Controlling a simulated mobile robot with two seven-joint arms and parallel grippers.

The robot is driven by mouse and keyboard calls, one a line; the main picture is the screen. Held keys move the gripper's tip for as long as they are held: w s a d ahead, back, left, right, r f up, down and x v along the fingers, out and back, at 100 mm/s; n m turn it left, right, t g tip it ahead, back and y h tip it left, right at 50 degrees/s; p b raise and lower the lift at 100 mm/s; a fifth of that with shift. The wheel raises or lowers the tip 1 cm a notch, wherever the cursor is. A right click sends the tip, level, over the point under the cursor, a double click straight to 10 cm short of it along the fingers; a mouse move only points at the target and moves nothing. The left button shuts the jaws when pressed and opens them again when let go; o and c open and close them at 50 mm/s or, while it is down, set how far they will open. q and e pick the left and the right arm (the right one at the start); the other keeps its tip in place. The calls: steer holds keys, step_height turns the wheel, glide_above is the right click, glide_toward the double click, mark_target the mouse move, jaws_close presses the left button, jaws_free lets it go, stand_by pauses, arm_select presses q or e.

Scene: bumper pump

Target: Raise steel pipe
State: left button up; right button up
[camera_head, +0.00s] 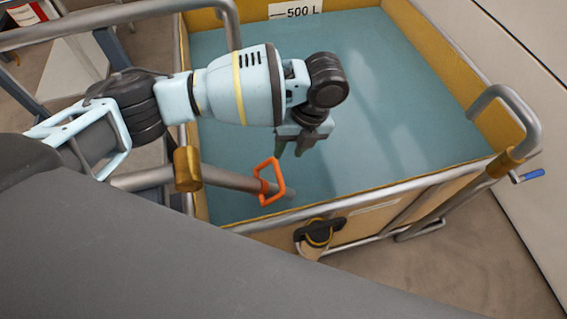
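A grey steel pipe (228,178) runs in from the left, low over the near left corner of a yellow-walled tank (462,80). A brass-coloured collar (187,168) sits on the pipe, and an orange rectangular handle (278,195) stands near its right end. My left gripper (292,150) points down over the tank, above and slightly right of the orange handle. Its dark fingers show a gap between them and nothing in it. It is apart from the handle and pipe. My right gripper is out of view.
The tank holds blue-grey liquid (390,110) and bears a "500 L" label (295,10). A tubular metal rail (510,105) with a blue-tipped lever (530,175) stands at right. A black-and-yellow fitting (319,233) is on the near wall. Bare floor lies at lower right.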

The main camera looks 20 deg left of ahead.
mark_target(279, 171)
arm_select(q)
steer(key=shift+b+x, duration=0.3)
steer(key=shift+x, duration=3.55)
steer(key=shift+a, duration=0.1)
steer(key=shift+c, duration=0.2)
jaws_close()
